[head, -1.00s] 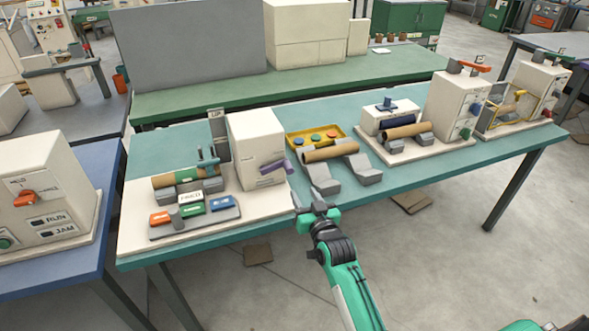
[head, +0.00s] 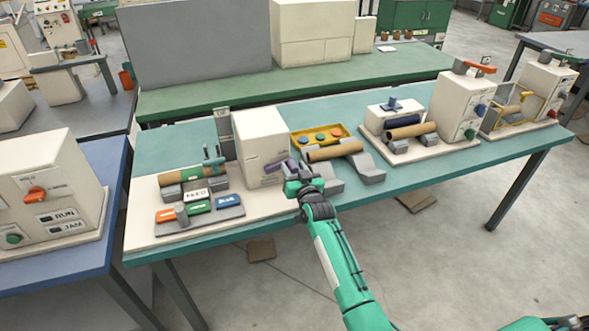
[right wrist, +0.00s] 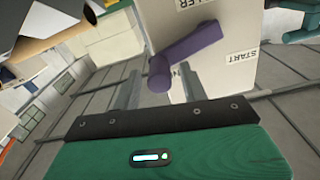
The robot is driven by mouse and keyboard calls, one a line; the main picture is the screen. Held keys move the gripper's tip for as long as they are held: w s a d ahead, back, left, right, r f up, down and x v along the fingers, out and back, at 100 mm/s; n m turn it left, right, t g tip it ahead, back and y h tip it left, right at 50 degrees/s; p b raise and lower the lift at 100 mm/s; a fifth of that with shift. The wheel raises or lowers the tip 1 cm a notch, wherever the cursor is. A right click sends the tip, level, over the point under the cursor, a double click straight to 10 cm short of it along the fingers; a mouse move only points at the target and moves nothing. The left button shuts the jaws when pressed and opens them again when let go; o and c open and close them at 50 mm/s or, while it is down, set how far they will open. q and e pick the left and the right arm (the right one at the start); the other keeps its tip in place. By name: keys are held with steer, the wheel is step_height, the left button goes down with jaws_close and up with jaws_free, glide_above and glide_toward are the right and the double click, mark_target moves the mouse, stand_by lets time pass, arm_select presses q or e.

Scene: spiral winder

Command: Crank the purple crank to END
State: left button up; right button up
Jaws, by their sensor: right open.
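The purple crank (right wrist: 190,50) is on the face of a cream winder box (head: 262,140) on the teal table. In the head view only a bit of the crank (head: 292,164) shows, just behind my right gripper (head: 303,183). In the right wrist view my right gripper (right wrist: 162,87) is open, and the rounded end of the crank appears between its two grey fingers. I cannot tell whether they touch it. A START label (right wrist: 243,57) is right of the crank. Another label behind the crank end is mostly hidden. My left gripper is not in view.
Left of the box are a cardboard tube (head: 178,176) on grey supports and several coloured label blocks (head: 199,206). Right of it are a yellow tray (head: 300,137), another tube (head: 333,150) on grey ramps, and further machines (head: 458,105). Open floor lies in front of the table.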

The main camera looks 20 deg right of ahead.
jaws_close()
steer(key=shift+a+r+n+p, duration=0.15)
steer(key=shift+r+n+p, duration=0.2)
steer(key=shift+n+p, duration=0.25)
jaws_free()
steer(key=shift+s, duration=0.1)
steer(key=s+b, duration=0.2)
steer(key=s, duration=1.1)
steer(key=shift+s+d, duration=0.25)
steer(key=shift+s, duration=0.05)
